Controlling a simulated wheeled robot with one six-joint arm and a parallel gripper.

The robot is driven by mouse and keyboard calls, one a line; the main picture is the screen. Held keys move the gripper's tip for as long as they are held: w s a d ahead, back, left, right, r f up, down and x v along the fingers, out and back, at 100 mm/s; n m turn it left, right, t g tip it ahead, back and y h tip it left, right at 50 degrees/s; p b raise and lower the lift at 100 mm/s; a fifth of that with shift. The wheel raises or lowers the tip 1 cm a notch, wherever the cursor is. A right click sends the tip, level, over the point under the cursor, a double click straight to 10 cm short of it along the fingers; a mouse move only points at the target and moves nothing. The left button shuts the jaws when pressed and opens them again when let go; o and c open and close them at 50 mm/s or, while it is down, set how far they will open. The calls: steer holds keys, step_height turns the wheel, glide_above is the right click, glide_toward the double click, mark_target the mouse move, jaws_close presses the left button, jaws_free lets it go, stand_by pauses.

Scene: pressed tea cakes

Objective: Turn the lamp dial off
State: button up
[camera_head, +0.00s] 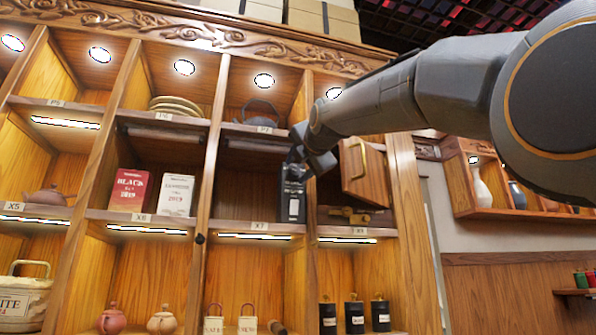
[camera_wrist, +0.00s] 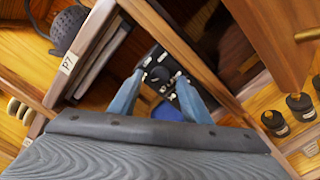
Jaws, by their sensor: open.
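A small round black knob (camera_head: 200,238) sits on the wooden post between the X6 and X7 columns in the head view. It may be the lamp dial; no marking on it is readable. My gripper (camera_head: 297,168) is to the right of it and higher, at the X7 compartment. In the wrist view my gripper (camera_wrist: 160,80) has its two bluish fingers apart, with a dark object (camera_wrist: 158,62) between or beyond the tips. This seems to be the black labelled container (camera_head: 292,205) on the X7 shelf; contact cannot be told.
Round lamps (camera_head: 263,80) and shelf strips (camera_head: 256,236) are lit. A small wooden door (camera_head: 363,173) stands open right of my gripper. A dark teapot (camera_head: 259,112) is above, red (camera_head: 128,190) and white boxes (camera_head: 176,194) are left, and black jars (camera_head: 354,315) are below.

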steer(key=b+v, duration=0.2)
steer(key=v, duration=0.5)
steer(key=shift+b, duration=0.35)
